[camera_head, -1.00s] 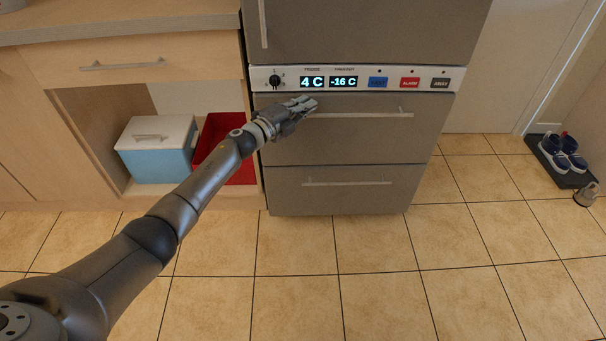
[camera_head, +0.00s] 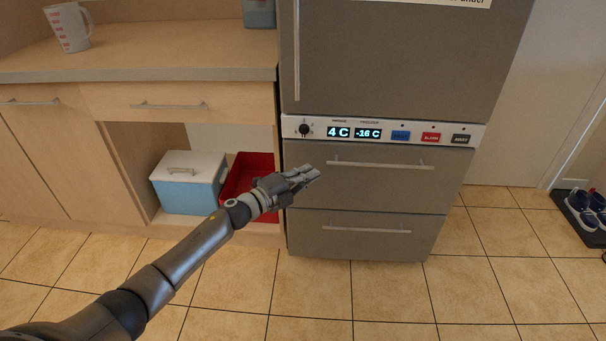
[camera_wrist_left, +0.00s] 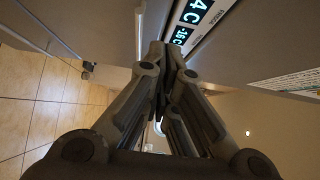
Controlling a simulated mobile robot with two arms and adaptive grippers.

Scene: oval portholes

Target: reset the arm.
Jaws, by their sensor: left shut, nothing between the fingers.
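My left arm comes in from the lower left of the head view. The fridge display (camera_wrist_left: 190,22) shows just past the fingertips there. My right gripper is in neither view.
The fridge-freezer's control panel (camera_head: 385,131) is above the gripper. A blue cool box (camera_head: 187,193) and a red crate (camera_head: 238,178) stand in the open cabinet on the left. A measuring jug (camera_head: 70,28) stands on the counter.

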